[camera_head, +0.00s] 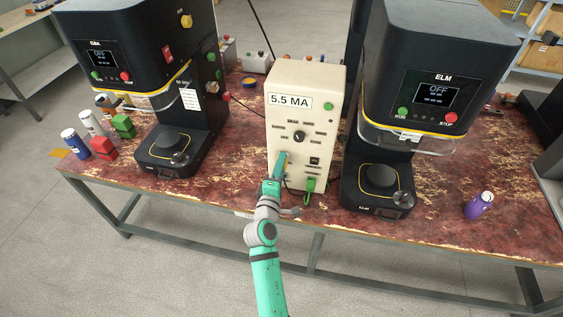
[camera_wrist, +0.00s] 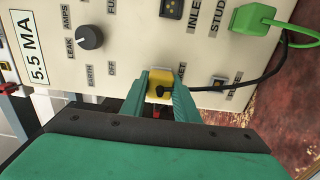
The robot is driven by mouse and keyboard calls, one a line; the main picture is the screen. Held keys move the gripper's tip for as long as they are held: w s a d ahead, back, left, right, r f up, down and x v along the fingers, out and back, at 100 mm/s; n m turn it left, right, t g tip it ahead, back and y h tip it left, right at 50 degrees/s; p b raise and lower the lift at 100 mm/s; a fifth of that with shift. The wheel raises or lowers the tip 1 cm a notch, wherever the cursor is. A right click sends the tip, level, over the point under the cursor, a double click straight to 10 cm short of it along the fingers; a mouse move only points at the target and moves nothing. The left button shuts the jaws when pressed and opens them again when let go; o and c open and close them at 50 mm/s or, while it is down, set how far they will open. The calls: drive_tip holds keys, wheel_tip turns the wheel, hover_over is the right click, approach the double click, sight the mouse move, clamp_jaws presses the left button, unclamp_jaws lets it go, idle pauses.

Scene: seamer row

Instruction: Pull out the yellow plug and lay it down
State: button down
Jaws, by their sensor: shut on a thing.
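The yellow plug (camera_wrist: 159,76) is against the front panel of the cream tester box, which is marked 5.5 MA (camera_head: 283,125). A black cable leaves the plug to the right in the wrist view. My gripper (camera_wrist: 160,88) is shut on the plug, one teal finger on each side. In the head view my gripper (camera_head: 281,166) is at the lower left of the box front and hides the plug. How deep the plug sits in its socket cannot be told.
A green plug (camera_wrist: 252,18) sits in the panel beside the yellow one; it also shows in the head view (camera_head: 310,185). Black machines stand left (camera_head: 175,140) and right (camera_head: 378,190) of the box. A purple bottle (camera_head: 479,205) is at right. Only a narrow table strip lies before the box.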

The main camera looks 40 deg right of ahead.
drive_tip(key=v, duration=0.5)
drive_tip(key=shift+s+a, duration=0.1)
drive_tip(key=shift+a, duration=0.1)
idle(1.0)
idle(0.3)
